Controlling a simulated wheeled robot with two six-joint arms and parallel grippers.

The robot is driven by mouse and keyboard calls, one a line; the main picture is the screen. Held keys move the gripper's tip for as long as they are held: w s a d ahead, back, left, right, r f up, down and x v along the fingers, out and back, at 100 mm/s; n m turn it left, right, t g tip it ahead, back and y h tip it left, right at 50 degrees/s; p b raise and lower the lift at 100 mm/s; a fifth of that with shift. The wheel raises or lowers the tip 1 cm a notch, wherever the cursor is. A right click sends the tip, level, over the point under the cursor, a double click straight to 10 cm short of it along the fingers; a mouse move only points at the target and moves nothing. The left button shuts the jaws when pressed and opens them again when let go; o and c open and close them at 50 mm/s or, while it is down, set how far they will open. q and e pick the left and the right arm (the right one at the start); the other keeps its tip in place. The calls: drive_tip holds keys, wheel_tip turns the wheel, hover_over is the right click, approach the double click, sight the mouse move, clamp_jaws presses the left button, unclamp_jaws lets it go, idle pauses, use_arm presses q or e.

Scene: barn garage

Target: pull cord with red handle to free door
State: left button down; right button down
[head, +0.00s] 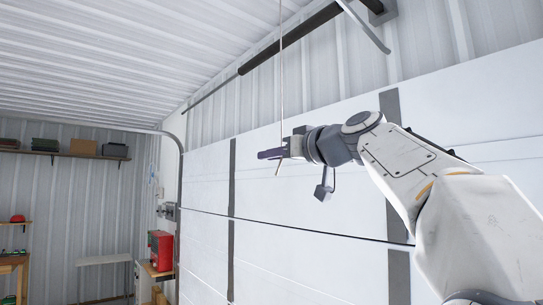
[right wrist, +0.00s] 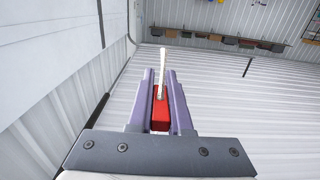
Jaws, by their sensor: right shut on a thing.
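The cord (head: 281,75) hangs down from the ceiling in the head view and runs to my right gripper (head: 272,153). My right gripper is in front of the white garage door (head: 300,190). In the right wrist view the red handle (right wrist: 160,112) lies between the two purple fingers of my right gripper (right wrist: 160,100), which are shut on it. The pale cord (right wrist: 163,70) leads away from the handle's far end. In the head view the handle is hidden by the fingers. My left gripper is not in view.
A dark horizontal bar (head: 290,40) runs above the door. A curved door track (head: 180,170) stands at the door's left edge. A red box (head: 161,249) and shelves with bins (head: 83,147) are at the far left. The space around my right gripper looks clear.

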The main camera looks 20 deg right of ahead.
idle(0.9)
wheel_tip(320, 180, down, 4)
drive_tip(key=b, duration=0.4)
drive_tip(key=shift+r, duration=0.15)
drive_tip(key=c, duration=0.8)
unclamp_jaws()
drive_tip(key=shift+c, duration=0.2)
drive_tip(key=shift+s, duration=0.1)
